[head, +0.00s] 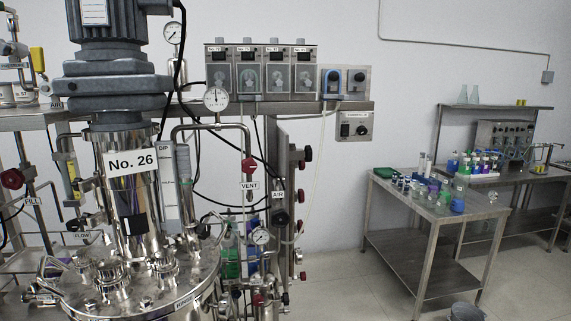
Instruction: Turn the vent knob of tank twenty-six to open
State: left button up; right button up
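The tank labelled No. 26 (132,200) stands at the left of the head view, with a grey motor (112,75) above it and a steel lid below, cut off by the bottom edge. To its right a steel pipe bends down to a red vent knob (249,165). A small VENT tag (249,186) hangs just under the knob. The knob's setting is too small to tell. Neither of my grippers shows in this view.
Another red knob (12,179) is at the far left, beside a FILL tag. Pressure gauges (215,99) and hoses crowd the tank. A pump rack (262,70) stands behind. A steel table (436,205) with bottles is at the right; the floor before it holds a bucket.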

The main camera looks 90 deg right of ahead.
aim_at(249, 165)
jog(key=z, duration=1.7)
jog(key=l+z, duration=0.15)
jog(key=l, duration=0.15)
jog(key=i+l+z, duration=0.1)
jog(key=l, duration=0.2)
jog(key=i+l+z, duration=0.15)
jog(key=l, duration=0.15)
